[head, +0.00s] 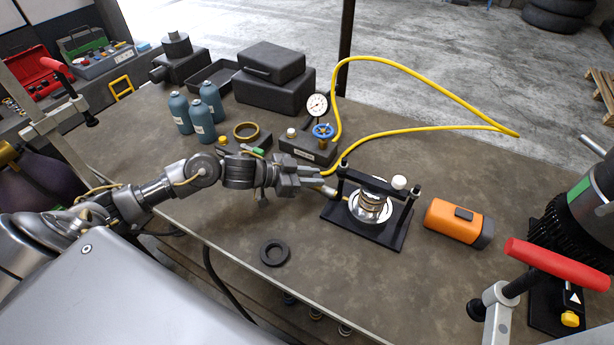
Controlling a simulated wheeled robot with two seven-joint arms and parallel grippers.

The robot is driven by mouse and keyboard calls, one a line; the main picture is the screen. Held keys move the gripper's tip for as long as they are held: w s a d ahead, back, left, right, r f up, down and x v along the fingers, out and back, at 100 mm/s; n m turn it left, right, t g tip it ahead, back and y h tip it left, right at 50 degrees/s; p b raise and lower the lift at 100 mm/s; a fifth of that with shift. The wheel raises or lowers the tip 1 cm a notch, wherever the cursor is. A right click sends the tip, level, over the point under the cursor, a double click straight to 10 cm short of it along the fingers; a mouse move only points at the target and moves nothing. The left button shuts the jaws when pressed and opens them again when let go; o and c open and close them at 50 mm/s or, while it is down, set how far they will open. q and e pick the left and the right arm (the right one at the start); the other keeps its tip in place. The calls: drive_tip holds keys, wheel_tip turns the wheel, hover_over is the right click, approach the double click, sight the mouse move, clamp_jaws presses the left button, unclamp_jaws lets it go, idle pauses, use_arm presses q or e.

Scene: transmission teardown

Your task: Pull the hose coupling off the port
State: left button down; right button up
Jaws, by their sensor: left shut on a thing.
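My left gripper (314,182) reaches in from the left and is shut on the hose coupling (328,191), at the left side of the black fixture (374,236). The coupling is small and partly hidden by the fingers. A brass-coloured port (339,197) shows just right of it, pointing at the fixture. I cannot tell whether coupling and port are touching or apart. The yellow hose (430,129) loops over the table's back edge and runs down behind the gripper's fingertips. The fixture holds a silver clutch drum (370,207) under a black crossbar. My right gripper is not in view.
A gauge box (308,150) with a blue knob stands just behind the gripper. An orange tool (456,222) lies right of the fixture, a black ring (274,252) in front. Teal bottles (199,110) and black cases (274,80) stand at the back. The front-middle table is mostly clear.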

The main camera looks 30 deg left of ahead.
use_arm(q)
drive_tip(key=shift+a, duration=0.15)
drive_tip(key=c, duration=1.2)
unclamp_jaws()
drive_tip(key=shift+a, duration=0.15)
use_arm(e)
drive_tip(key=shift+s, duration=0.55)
use_arm(q)
drive_tip(key=shift+s+a, duration=0.2)
drive_tip(key=shift+s, duration=0.05)
drive_tip(key=b+v, duration=0.3)
drive_tip(key=v, duration=0.7)
drive_tip(key=shift+r, duration=0.1)
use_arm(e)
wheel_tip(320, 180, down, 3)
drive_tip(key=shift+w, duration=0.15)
